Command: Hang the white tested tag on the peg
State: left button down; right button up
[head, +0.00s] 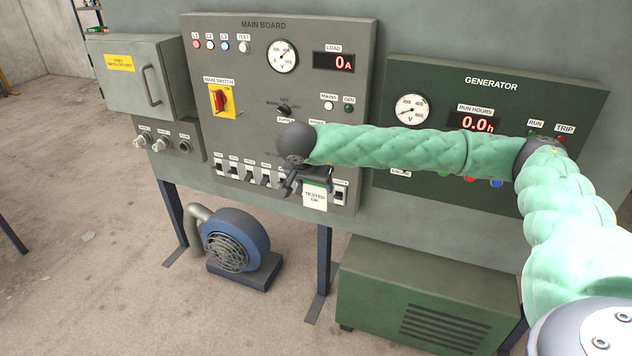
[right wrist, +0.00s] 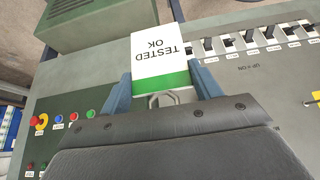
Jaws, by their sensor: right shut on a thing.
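The white tag (head: 315,198), marked "TESTED OK" with a green band, hangs from my right gripper (head: 302,182) in front of the lower right of the main board (head: 210,120). In the right wrist view the tag (right wrist: 158,55) sits between the two blue-grey fingers of my right gripper (right wrist: 165,92), which are shut on its green-banded end. The tag overlaps the end of the breaker row in the head view. My left gripper is not in view.
The breaker switches (head: 250,176) line the main board's lower edge. The red main switch (head: 220,100) is at its left. The generator panel (head: 560,100) is on the right, partly behind my arm. A blue blower (head: 238,240) and green cabinet (head: 420,300) stand below.

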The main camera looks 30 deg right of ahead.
aim_at(308, 191)
jog(key=shift+s+a+b, duration=0.65)
jog(key=shift+s+a, duration=0.55)
jog(key=shift+a, duration=0.25)
